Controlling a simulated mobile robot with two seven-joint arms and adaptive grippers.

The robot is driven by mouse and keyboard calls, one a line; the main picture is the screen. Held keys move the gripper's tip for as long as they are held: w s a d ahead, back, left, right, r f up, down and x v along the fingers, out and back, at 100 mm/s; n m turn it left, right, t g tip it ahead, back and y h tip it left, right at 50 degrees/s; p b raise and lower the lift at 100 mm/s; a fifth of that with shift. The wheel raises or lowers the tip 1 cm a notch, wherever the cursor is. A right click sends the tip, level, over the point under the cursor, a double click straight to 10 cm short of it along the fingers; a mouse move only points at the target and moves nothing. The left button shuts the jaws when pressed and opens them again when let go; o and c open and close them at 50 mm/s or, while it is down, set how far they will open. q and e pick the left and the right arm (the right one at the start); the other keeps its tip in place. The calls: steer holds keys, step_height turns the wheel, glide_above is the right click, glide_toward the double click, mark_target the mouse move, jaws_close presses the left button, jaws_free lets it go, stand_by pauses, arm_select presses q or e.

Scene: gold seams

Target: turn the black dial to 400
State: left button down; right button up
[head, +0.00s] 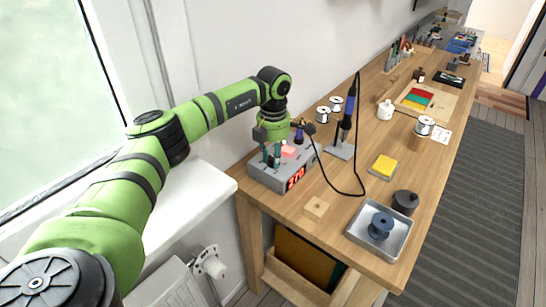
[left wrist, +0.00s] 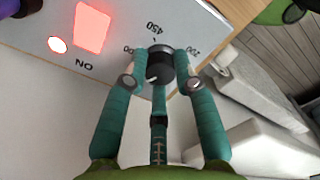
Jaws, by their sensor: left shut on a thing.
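The grey soldering station (head: 267,181) stands at the near left end of the bench. Its red display (head: 296,178) appears to read 270. The black dial (left wrist: 160,68) shows in the left wrist view, with a light pointer mark and printed numbers around it, 450 among them. My left gripper (head: 271,160) is over the station's top, its teal fingers pointing down. In the left wrist view its fingertips are on either side of the dial, shut on it. The lit red switch (left wrist: 93,26) is beside the dial, near the word ON. My right gripper is not in view.
The soldering iron (head: 349,108) stands upright in its holder beside the station, its black cable (head: 357,190) looping over the bench. A yellow sponge (head: 383,166), a metal tray (head: 357,232) with a blue spool (head: 381,226), and a black pot (head: 405,202) lie to the right.

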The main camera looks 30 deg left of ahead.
arm_select(q)
steer(key=m+b, duration=0.1)
steer(key=m, duration=0.4)
steer(key=shift+w+m, duration=0.1)
steer(key=shift+m, duration=0.2)
steer(key=shift+d+m, duration=0.1)
steer(key=shift+m, duration=2)
steer(key=c, duration=1)
jaws_free()
